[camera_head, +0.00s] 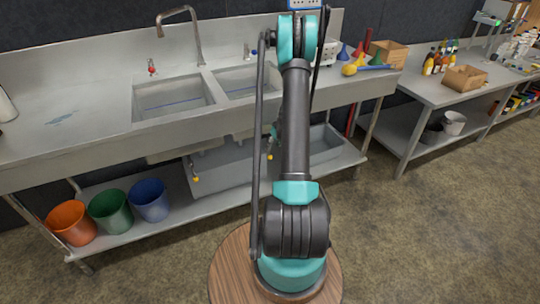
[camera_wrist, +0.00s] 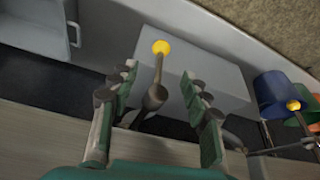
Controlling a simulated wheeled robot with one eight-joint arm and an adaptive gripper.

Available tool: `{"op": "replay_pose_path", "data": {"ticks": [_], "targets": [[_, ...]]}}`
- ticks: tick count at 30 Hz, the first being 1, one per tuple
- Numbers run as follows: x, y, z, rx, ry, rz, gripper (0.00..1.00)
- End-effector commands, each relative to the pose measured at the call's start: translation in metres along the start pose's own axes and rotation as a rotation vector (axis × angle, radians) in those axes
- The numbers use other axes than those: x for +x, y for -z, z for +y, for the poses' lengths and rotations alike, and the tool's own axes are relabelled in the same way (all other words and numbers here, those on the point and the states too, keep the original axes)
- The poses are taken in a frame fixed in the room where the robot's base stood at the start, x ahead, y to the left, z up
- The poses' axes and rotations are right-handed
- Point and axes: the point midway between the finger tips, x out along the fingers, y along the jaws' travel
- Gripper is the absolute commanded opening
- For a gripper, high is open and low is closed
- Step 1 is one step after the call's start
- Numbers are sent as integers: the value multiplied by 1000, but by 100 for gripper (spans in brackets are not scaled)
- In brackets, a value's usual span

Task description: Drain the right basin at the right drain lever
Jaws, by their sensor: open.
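The right basin (camera_head: 236,77) of the steel sink is in the head view, partly hidden by my arm. The right drain lever, with a yellow knob (camera_head: 270,156), hangs below it beside my arm. In the wrist view the lever's grey rod and yellow knob (camera_wrist: 162,47) run between the two fingers of my gripper (camera_wrist: 159,78). The gripper is open, with a finger on each side of the rod and gaps to both. The knob reaches past the fingertips. The gripper is mostly hidden behind my arm in the head view.
The left drain lever (camera_head: 196,179) hangs under the left basin (camera_head: 172,93). Orange (camera_head: 71,222), green (camera_head: 110,209) and blue (camera_head: 149,199) buckets stand on the lower shelf. A large steel tub (camera_head: 225,175) sits under the levers. Open floor lies in front.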

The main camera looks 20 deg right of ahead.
Motion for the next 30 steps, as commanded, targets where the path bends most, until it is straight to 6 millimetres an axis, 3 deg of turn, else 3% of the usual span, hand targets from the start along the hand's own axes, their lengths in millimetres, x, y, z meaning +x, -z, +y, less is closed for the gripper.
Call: {"op": "replay_pose_path", "data": {"ticks": [9, 15, 21, 30], "targets": [[53, 0, 0, 0, 0, 0, 47], [79, 0, 0, 0, 0, 0, 47], [90, 0, 0, 1, 0, 0, 47], [92, 0, 0, 1, 0, 0, 47]]}}
